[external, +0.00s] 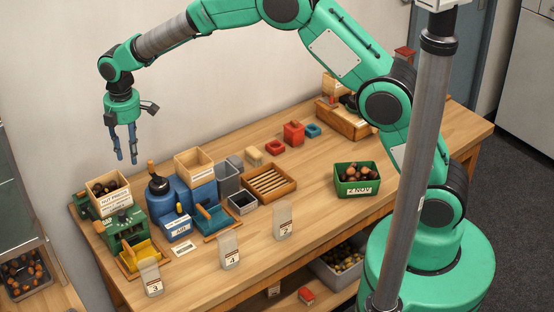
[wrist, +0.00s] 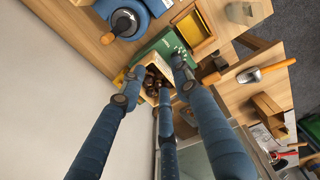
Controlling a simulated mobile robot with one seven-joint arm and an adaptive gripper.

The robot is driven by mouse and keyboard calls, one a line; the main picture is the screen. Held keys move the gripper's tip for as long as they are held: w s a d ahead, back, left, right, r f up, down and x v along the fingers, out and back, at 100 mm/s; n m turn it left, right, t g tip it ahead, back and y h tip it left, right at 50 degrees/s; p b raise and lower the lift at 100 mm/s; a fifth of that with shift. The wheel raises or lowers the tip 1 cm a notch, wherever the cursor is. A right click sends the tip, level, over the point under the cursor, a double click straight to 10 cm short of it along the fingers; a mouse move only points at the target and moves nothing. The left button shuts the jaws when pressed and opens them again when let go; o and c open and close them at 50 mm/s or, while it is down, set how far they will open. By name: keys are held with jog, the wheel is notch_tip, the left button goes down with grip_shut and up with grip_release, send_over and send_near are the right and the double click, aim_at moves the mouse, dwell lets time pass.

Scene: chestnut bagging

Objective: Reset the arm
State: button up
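My arm stretches from its green base at the right across to the upper left. My gripper (external: 125,157) hangs pointing down in the air, above and behind the left end of the workbench (external: 316,198). In the wrist view its blue fingers (wrist: 150,93) stand apart with nothing between them, so it is open and empty. Beyond the fingertips, lower down, is a wooden box of chestnuts (wrist: 144,90). The same box (external: 117,204) sits on top of a green machine (external: 125,228) in the external view. No contact shows.
A blue machine (external: 163,208) with a wooden hopper stands beside the green one. Small bags (external: 229,251) stand along the front edge. A green crate (external: 356,190) of chestnuts stands farther right. A wooden slatted tray (external: 288,177) lies mid-bench. The wall is close behind.

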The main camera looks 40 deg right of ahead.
jog(key=s+d+r+m+t+b, duration=0.1)
jog(key=s+d+r+m+b, duration=0.15)
jog(key=s+d+r, duration=0.5)
jog(key=s+d+r+m+b, duration=0.2)
jog(key=d+r+m, duration=0.2)
jog(key=d, duration=0.7)
jog(key=s+d+r+m+t+b, duration=0.1)
jog(key=s+d+r+m+b, duration=0.15)
jog(key=s+d+r, duration=0.55)
jog(key=s+d+f+m+t+b, duration=0.1)
jog(key=s+d+f+m, duration=0.3)
jog(key=s+d, duration=0.5)
jog(key=s+d+f+m+t+b, duration=0.2)
jog(key=s+d+f+m+b, duration=0.2)
jog(key=s+d, duration=0.5)
jog(key=s+m, duration=0.1)
jog(key=s, duration=0.4)
jog(key=shift+s+f+m+b, duration=0.3)
jog(key=shift+s+f+m, duration=0.05)
jog(key=shift+f+m, duration=0.05)
jog(key=shift+d, duration=0.1)
